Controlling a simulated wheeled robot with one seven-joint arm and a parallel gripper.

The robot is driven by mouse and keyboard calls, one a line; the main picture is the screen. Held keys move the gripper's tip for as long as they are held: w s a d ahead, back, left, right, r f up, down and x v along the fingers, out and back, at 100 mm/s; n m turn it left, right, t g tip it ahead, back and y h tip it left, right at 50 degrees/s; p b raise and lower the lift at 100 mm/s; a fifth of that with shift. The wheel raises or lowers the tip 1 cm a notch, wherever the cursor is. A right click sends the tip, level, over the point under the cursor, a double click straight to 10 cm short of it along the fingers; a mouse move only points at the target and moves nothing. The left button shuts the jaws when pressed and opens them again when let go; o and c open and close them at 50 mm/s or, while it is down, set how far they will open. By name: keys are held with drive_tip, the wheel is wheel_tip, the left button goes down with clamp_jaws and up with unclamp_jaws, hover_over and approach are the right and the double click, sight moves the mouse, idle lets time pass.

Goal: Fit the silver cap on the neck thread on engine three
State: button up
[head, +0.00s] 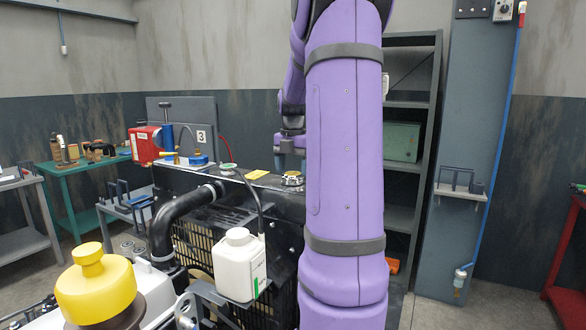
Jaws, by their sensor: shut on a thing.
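Engine three (285,205) has a dark top and stands at picture centre, in front of a panel marked 3 (201,136). A small round silver piece with some yellow (292,179) shows at its top, right of a yellow pad. My gripper (291,162) points down just above this piece, partly hidden behind my purple arm. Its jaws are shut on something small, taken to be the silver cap. The view is too small to separate cap from neck thread, or to show whether they touch.
A white bottle (239,266) and a yellow-capped filler (94,285) stand in front. A black hose (168,225) curves at left. A red box and blue tool (160,140) sit behind the engine. Shelves (410,165) stand behind my arm.

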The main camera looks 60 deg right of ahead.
sight(293, 173)
drive_tip(key=shift+r, duration=2.4)
drive_tip(key=shift+w, duration=0.1)
drive_tip(key=w+a+r+n, duration=0.1)
drive_tip(key=w+r+n, duration=0.15)
drive_tip(key=w, duration=0.95)
drive_tip(key=w+a+r+n, duration=0.2)
drive_tip(key=w+n, duration=0.2)
drive_tip(key=w, duration=0.7)
drive_tip(key=shift+m, duration=0.25)
drive_tip(key=shift+w+d+f, duration=0.1)
drive_tip(key=shift+f, duration=1.65)
drive_tip(key=shift+d+f, duration=0.1)
drive_tip(key=shift+f, duration=1.65)
drive_tip(key=shift+f, duration=0.7)
